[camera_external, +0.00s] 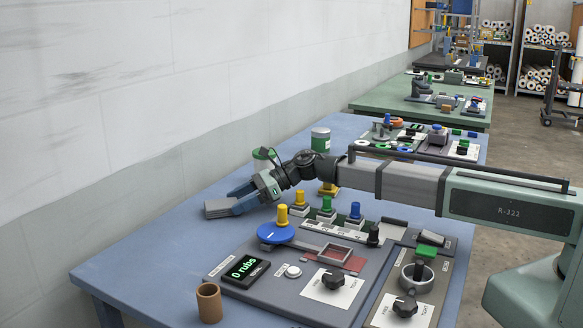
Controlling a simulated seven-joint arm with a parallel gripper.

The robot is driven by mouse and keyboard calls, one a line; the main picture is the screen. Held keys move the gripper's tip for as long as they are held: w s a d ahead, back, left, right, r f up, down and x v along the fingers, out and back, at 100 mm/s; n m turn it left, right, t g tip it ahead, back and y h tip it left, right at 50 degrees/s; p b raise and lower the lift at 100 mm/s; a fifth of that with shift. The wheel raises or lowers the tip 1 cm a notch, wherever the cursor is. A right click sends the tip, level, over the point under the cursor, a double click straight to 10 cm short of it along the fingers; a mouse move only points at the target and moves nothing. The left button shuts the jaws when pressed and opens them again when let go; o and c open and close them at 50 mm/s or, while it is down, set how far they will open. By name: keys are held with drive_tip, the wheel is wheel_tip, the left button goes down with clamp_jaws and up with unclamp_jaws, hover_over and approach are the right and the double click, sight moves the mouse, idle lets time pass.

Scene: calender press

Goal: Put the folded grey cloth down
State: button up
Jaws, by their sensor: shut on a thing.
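The folded grey cloth (216,208) is a small flat grey block at the left end of my arm, over the left part of the blue table. My gripper (236,203) is shut on its right end. The cloth looks close to the table top, but I cannot tell whether it touches it. The fingertips are small and partly merged with the cloth in this view.
The blue table (150,262) is bare to the left and front-left. A control panel with a "0 rubs" display (246,271), a blue disc (276,233) and coloured knobs lies right of the cloth. A brown cup (209,302) stands in front. Green-and-white cans (320,140) stand behind.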

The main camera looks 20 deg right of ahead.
drive_tip(key=shift+f, duration=0.15)
drive_tip(key=o, duration=1)
drive_tip(key=shift+d+r, duration=0.2)
drive_tip(key=shift+r, duration=0.05)
drive_tip(key=v, duration=1.1)
drive_tip(key=shift+d, duration=0.3)
